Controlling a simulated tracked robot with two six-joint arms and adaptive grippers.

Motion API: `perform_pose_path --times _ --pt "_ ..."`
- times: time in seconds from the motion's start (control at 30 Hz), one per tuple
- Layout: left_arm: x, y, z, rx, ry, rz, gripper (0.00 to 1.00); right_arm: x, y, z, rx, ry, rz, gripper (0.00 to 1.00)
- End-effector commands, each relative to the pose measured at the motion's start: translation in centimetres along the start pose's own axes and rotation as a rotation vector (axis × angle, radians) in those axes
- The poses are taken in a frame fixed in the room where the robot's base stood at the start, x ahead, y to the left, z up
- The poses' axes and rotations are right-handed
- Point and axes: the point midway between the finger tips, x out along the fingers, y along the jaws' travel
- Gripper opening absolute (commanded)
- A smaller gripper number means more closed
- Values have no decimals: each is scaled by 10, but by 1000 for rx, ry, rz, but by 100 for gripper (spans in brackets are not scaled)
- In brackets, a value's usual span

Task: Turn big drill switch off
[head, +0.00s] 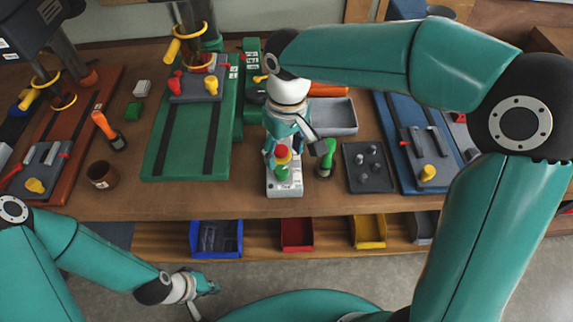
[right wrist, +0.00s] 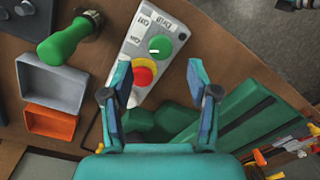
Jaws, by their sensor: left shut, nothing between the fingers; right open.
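A grey switch box (head: 285,188) stands near the bench's front edge, with a green round knob (head: 282,171) and a red button on a yellow collar (head: 282,152). In the right wrist view, the box (right wrist: 133,42) shows white labels, the green knob (right wrist: 160,47) with a pale mark, and the red button (right wrist: 144,75). My right gripper (right wrist: 160,78) is open and empty, its fingertips apart over the red-button end of the box. In the head view, this gripper partly hides the box. My left gripper (head: 207,287) is shut and empty, low in front of the bench.
A green drill press base (head: 190,140) lies left of the box. A green-handled tool (head: 326,160) stands just right of it, beside a dark tray (head: 367,180) with small parts. Blue (head: 215,255), red (head: 297,249) and yellow (head: 369,244) bins sit on the shelf below.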

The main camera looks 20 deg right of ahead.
Motion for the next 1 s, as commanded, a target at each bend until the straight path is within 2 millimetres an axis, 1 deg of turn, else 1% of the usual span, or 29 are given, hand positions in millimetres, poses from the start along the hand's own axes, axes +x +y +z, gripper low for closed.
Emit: perform_pose_path --times 0.03,0.1,0.2,0.3,0.5,0.77,1.0 --pt "-1 0 0 0 0 0 0 12 0 2 0 -7 -1 60" --pt "-2 1 0 0 0 0 0 25 0 1 1 -6 -1 60" --pt "-3 1 0 0 0 0 0 41 -1 1 -1 -4 -1 60" --pt "-4 2 0 0 0 0 0 53 -1 0 -1 -4 0 60" --pt "-5 2 0 0 0 0 0 64 -1 0 0 -1 -1 60" --pt "-5 2 0 0 0 0 0 64 -1 -1 -1 0 -1 60" --pt "-5 2 0 0 0 0 0 64 -1 -1 -2 0 -1 20"
